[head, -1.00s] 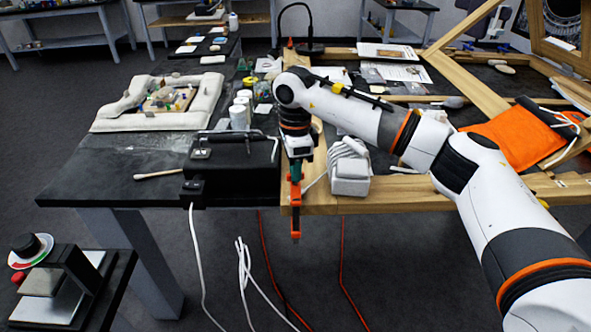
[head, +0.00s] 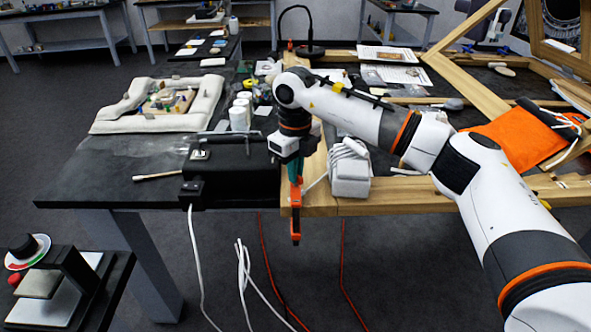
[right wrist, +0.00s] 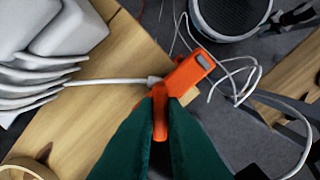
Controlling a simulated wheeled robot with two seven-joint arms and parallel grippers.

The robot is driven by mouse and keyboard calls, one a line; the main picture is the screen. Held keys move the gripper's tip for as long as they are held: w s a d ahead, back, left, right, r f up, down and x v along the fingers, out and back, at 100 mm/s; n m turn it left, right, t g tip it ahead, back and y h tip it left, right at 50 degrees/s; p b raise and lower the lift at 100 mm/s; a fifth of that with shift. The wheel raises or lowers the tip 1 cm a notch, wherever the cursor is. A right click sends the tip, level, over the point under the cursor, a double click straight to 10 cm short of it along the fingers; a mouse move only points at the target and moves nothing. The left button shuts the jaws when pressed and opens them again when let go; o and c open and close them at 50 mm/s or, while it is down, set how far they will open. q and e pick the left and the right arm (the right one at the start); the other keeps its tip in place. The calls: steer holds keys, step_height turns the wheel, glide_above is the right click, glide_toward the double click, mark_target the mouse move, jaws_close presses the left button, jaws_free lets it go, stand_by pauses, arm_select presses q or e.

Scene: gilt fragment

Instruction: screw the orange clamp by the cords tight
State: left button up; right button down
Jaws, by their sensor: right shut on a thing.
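The orange clamp (head: 296,222) sits at the front edge of the wooden frame, its lower part hanging below the edge in the head view. My right gripper (head: 295,178) reaches down onto it from above. In the right wrist view, the green fingers of my right gripper (right wrist: 160,106) are shut on a narrow orange part of the clamp (right wrist: 190,76). A white cord (right wrist: 112,81) runs over the wood up to the clamp there. How firmly the clamp grips the wood cannot be told. My left gripper is not in view.
A black box (head: 228,172) stands just left of the clamp. A white block-like stack (head: 350,170) stands close on the right. White cords (head: 243,270) and red cords (head: 264,255) hang below the edge. An orange cloth (head: 515,138) lies farther right.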

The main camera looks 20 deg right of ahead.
steer(key=m, duration=0.4)
steer(key=shift+m, duration=2.7)
steer(key=c, duration=1.5)
jaws_free()
step_height(320, 180, up, 12)
steer(key=b, duration=0.1)
